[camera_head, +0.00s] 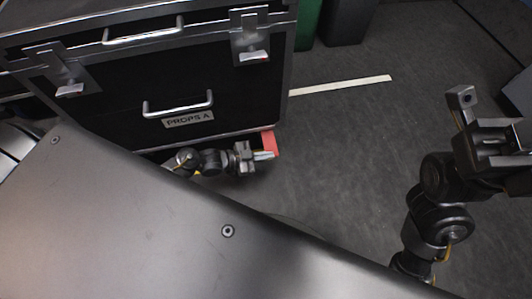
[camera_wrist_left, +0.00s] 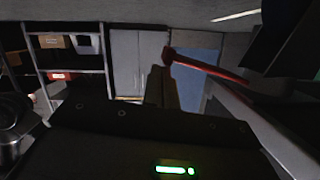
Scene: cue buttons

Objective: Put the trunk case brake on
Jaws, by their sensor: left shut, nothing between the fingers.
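The black trunk case (camera_head: 130,85) with metal edges and a "PROPS A" label stands at the upper left of the head view. A red brake pedal (camera_head: 268,141) sticks out low at its right front corner. It also shows as a red bar in the left wrist view (camera_wrist_left: 207,67). My left gripper (camera_head: 266,155) is shut and empty, right by the pedal; its fingertips also show in the left wrist view (camera_wrist_left: 160,72), close to the bar's end. I cannot tell whether they touch. My right gripper (camera_head: 485,125) is at the right, away from the case; its opening is unclear.
Green and dark bins (camera_head: 345,20) stand behind the case. A white floor strip (camera_head: 345,85) lies right of it. The grey floor (camera_head: 335,150) between my arms is clear. Shelves (camera_wrist_left: 65,55) and a grey cabinet (camera_wrist_left: 138,60) are in the left wrist view's background.

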